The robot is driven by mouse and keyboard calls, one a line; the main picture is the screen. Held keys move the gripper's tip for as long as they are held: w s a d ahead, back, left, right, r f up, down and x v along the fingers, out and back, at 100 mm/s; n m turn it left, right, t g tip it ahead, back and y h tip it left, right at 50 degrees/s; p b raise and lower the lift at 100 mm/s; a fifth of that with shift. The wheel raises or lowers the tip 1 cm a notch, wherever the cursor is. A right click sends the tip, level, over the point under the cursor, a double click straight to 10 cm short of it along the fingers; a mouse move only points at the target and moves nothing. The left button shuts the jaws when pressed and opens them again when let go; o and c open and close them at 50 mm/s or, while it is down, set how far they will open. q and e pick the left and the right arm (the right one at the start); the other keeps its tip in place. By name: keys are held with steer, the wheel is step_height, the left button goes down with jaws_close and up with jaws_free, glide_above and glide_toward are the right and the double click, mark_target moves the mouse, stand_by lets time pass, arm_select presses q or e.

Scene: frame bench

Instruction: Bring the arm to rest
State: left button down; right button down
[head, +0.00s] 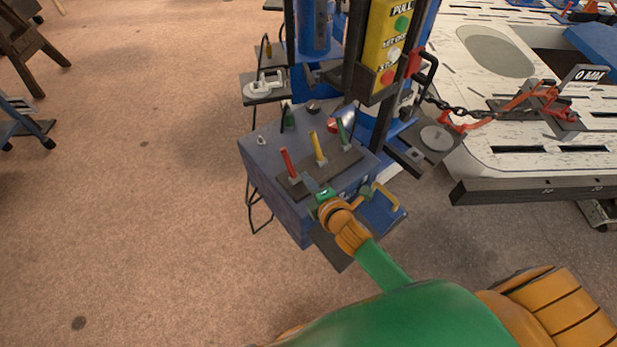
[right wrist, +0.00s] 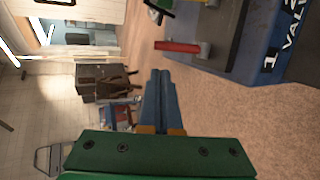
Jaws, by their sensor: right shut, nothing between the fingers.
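My right arm (head: 385,268), green and orange, reaches in from the bottom of the head view. My right gripper (head: 309,183) is at the front edge of the valve box, close to the base of the red lever (head: 287,162). In the right wrist view the gripper's blue-grey fingers (right wrist: 161,76) are together with nothing between them. The red lever (right wrist: 177,46) shows just beyond and right of the fingertips there, apart from them in the picture. My left gripper is not in view.
The grey-blue valve box (head: 262,150) also carries a yellow lever (head: 318,147) and a green lever (head: 341,133). Behind stands a blue post with a yellow button panel (head: 384,42). A white frame bench (head: 490,130) with chain and clamps is right. Open floor (head: 140,220) lies left.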

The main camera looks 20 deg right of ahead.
steer(key=shift+f, duration=0.1)
stand_by(0.3)
steer(key=s+d+f+m+g+h, duration=0.1)
steer(key=s+d+f+m+g, duration=0.2)
steer(key=s+f, duration=0.5)
steer(key=s+d+f+m+g, duration=0.1)
steer(key=s+f+m+g, duration=0.3)
steer(key=f, duration=0.6)
steer(key=s+d+f+m+g, duration=0.1)
steer(key=s+f+m, duration=0.4)
steer(key=s, duration=0.7)
steer(key=s+d+f+m+g, duration=0.1)
steer(key=s+f+m+g, duration=0.3)
steer(key=s, duration=0.8)
steer(key=shift+s+f+m+h, duration=0.3)
steer(key=shift+f+m+h, duration=0.15)
steer(key=shift+m, duration=0.55)
